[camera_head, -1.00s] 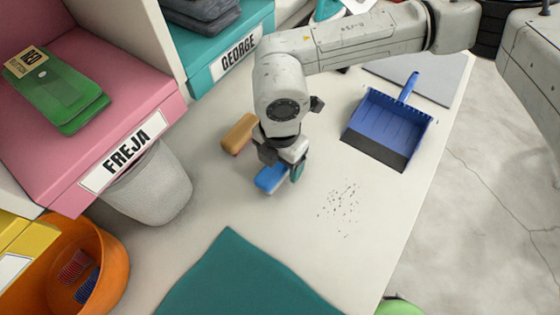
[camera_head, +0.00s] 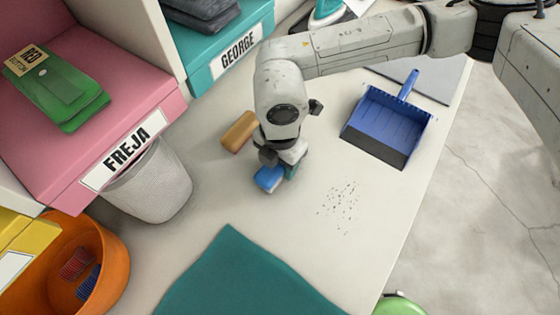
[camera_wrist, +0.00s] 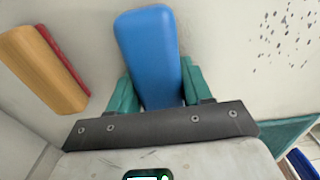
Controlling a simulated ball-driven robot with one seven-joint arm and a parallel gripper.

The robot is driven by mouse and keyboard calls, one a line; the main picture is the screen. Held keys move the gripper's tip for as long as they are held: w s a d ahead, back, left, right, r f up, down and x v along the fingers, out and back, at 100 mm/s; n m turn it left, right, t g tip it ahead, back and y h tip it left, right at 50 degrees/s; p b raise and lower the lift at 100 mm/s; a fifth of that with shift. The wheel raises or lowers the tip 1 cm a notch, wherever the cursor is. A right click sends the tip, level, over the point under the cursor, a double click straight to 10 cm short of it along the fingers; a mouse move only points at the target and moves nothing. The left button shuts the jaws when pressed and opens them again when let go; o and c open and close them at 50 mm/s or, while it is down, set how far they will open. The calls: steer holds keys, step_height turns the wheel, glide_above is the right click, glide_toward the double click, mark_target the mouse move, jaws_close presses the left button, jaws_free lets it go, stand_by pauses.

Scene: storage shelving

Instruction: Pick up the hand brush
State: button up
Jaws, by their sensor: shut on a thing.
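The hand brush is a blue block-shaped thing (camera_head: 269,178) on the pale worktop, below my arm in the head view. It also fills the upper middle of the wrist view (camera_wrist: 148,45). My gripper (camera_wrist: 156,85) has its green fingers on both sides of the brush, shut on it. In the head view my gripper (camera_head: 280,171) reaches down over the brush, and the wrist hides part of it. I cannot tell whether the brush touches the worktop or is slightly raised. Its bristles are not clearly visible.
A tan-and-red brush-like block (camera_head: 239,132) lies close by at the left. A blue dustpan (camera_head: 391,122) lies at the right. Dark crumbs (camera_head: 339,205) lie between. A teal cloth (camera_head: 245,278), a grey bin (camera_head: 153,183) and an orange bowl (camera_head: 118,262) are nearer.

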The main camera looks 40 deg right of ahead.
steer(key=shift+r, duration=0.45)
step_height(320, 180, up, 2)
steer(key=shift+r, duration=0.1)
steer(key=s+d+r+b, duration=0.1)
steer(key=s+r+b, duration=0.3)
steer(key=s+r, duration=0.6)
steer(key=s, duration=0.4)
